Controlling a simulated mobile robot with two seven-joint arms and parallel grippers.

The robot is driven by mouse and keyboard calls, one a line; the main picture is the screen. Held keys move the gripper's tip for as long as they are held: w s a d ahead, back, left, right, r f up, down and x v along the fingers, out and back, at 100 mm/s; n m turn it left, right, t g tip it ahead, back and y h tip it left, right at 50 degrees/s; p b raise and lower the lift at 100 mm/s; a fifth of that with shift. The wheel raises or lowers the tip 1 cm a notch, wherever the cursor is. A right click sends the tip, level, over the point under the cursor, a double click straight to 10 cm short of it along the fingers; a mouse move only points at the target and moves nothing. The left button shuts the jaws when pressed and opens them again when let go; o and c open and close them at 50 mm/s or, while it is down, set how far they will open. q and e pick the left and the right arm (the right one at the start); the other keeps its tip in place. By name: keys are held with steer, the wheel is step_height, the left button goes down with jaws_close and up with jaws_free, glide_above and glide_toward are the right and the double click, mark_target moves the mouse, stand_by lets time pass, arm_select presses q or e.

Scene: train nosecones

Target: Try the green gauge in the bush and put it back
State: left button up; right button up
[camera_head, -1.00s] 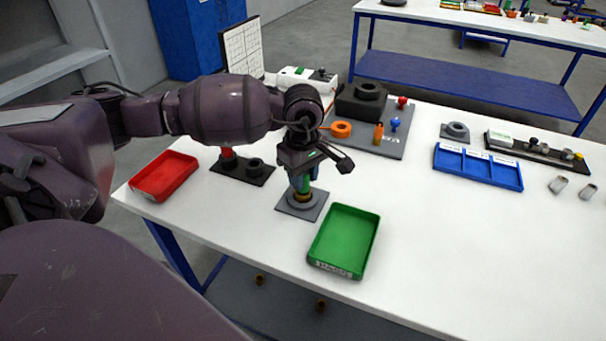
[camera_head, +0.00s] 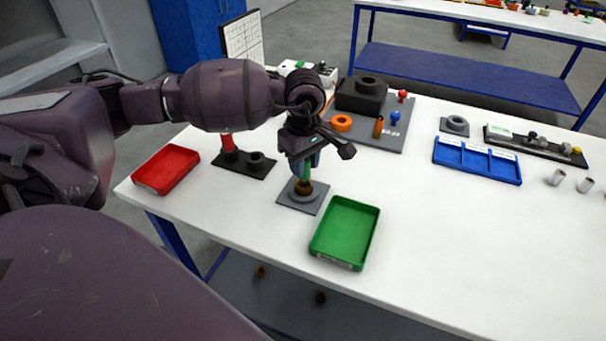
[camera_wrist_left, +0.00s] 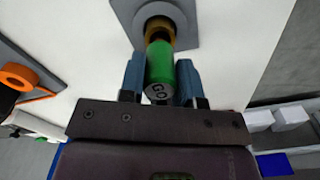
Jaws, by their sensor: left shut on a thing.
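My left gripper (camera_wrist_left: 161,82) is shut on the green gauge (camera_wrist_left: 160,68), whose end marked GO faces the wrist camera between the blue fingers. In the head view, the gripper (camera_head: 305,166) points down over the bush, with the green gauge (camera_head: 306,173) between its fingers. The bush (camera_head: 303,188) is a bronze ring on a grey square plate (camera_head: 290,197); it also shows in the left wrist view (camera_wrist_left: 154,24). The gauge's lower end is at the bush mouth; I cannot tell how far it is inside. My right gripper is not in view.
A black stand (camera_head: 257,168) with a red gauge (camera_head: 227,142) is behind to the left. A red tray (camera_head: 165,170) is at the left, a green tray (camera_head: 346,232) right of the bush plate. A blue tray (camera_head: 477,161) stands farther right. The table's front right is clear.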

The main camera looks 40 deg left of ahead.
arm_select(q)
steer(key=shift+r, duration=0.75)
steer(key=shift+r+p, duration=0.65)
steer(key=shift+r, duration=0.85)
steer(key=shift+r+p, duration=0.35)
steer(key=shift+r, duration=0.25)
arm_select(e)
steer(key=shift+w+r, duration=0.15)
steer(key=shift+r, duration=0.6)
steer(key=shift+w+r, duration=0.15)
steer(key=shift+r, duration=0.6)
